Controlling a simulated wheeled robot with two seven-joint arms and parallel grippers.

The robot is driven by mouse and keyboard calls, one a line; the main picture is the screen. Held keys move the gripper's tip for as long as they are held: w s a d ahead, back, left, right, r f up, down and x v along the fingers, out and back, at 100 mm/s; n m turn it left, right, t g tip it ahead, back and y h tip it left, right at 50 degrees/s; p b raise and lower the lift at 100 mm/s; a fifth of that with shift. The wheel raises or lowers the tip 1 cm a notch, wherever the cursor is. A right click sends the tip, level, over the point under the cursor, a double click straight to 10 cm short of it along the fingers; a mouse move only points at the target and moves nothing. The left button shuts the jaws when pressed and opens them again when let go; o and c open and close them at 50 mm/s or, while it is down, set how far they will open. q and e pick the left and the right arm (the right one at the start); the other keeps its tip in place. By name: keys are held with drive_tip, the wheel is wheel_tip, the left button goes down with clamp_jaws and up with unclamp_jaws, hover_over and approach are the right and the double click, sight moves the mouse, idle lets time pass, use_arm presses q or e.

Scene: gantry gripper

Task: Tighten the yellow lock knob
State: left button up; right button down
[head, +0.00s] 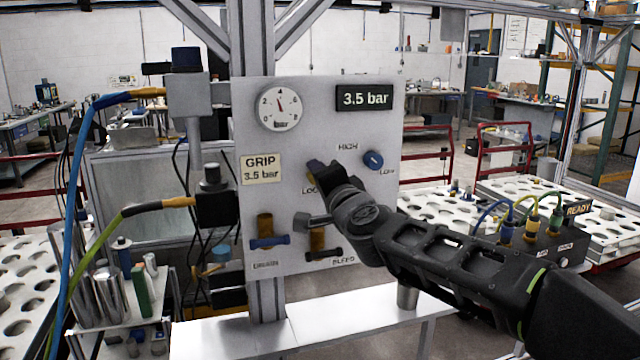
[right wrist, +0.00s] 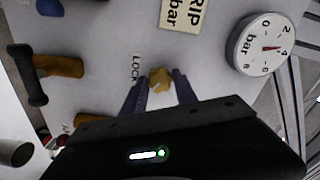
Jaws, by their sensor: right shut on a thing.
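The yellow lock knob (right wrist: 160,79) shows in the right wrist view beside the printed word LOCK, on the grey control panel (head: 330,110). My right gripper (head: 318,172) reaches the panel from the right in the head view. Its two fingers stand on either side of the knob in the right wrist view and are shut on it. In the head view the gripper and wrist hide the knob and part of the LOCK label. How tight the knob is cannot be told. My left gripper is not in view.
The panel bears a round gauge (head: 280,108), a 3.5 bar display (head: 365,97), a GRIP plate (head: 261,169) and a blue HIGH/LOW knob (head: 373,160). Below are a blue-handled valve (head: 268,241) and a black-handled BLEED valve (head: 324,254). Blue and green hoses hang at left.

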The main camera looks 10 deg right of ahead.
drive_tip(key=m+b, duration=0.3)
drive_tip(key=m, duration=0.8)
drive_tip(key=shift+f, duration=0.2)
idle(0.4)
drive_tip(key=c, duration=1)
unclamp_jaws()
drive_tip(key=shift+o, duration=0.2)
drive_tip(key=s, duration=0.7)
drive_tip(key=shift+s+d+b, duration=0.25)
drive_tip(key=shift+s+b, duration=0.1)
drive_tip(key=shift+s, duration=0.05)
